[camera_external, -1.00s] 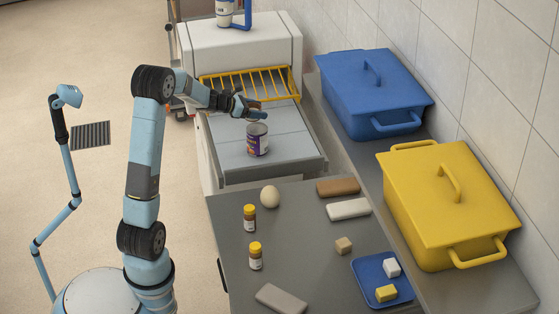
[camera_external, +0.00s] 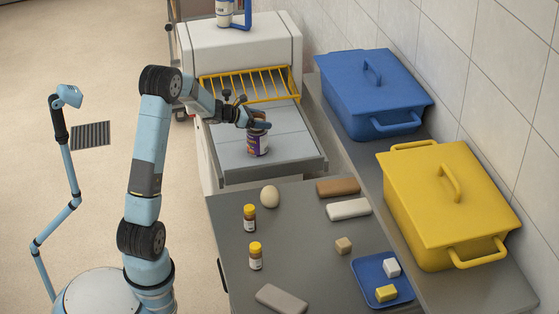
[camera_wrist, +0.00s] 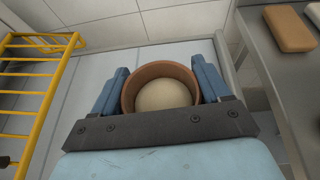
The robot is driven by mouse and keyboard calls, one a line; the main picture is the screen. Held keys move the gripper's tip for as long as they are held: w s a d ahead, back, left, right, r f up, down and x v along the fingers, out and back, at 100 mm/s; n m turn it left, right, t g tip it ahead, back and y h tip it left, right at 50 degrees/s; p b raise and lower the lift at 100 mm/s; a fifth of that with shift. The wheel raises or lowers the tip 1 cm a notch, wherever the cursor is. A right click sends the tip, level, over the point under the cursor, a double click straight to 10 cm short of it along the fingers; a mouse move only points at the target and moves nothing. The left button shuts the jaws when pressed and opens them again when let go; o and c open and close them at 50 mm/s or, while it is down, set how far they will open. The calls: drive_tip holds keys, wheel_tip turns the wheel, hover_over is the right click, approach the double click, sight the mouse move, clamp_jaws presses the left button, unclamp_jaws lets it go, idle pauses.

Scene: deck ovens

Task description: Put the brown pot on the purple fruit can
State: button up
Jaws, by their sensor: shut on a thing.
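The brown pot (camera_wrist: 160,69) is held between the two blue fingers of my gripper (camera_wrist: 162,82), its round opening facing the wrist camera with a pale, rounded inside. In the external view my gripper (camera_external: 260,121) is directly over the purple fruit can (camera_external: 257,144) and hides most of the pot. The can stands upright on the grey oven shelf, its top partly covered by the gripper. I cannot tell whether the pot touches the can's top. The can is hidden in the wrist view.
A yellow rack (camera_external: 245,84) stands behind the can at the oven mouth. Blue (camera_external: 370,90) and yellow (camera_external: 450,205) lidded bins line the wall side. An egg (camera_external: 270,196), two small bottles (camera_external: 249,218), several blocks and a blue tray (camera_external: 366,268) occupy the front counter.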

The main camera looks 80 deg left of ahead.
drive_tip(key=o, duration=1.2)
drive_tip(key=shift+c, duration=0.2)
drive_tip(key=shift+r, duration=0.1)
drive_tip(key=a+v, duration=0.1)
drive_tip(key=v, duration=1.1)
drive_tip(key=shift+d, duration=0.4)
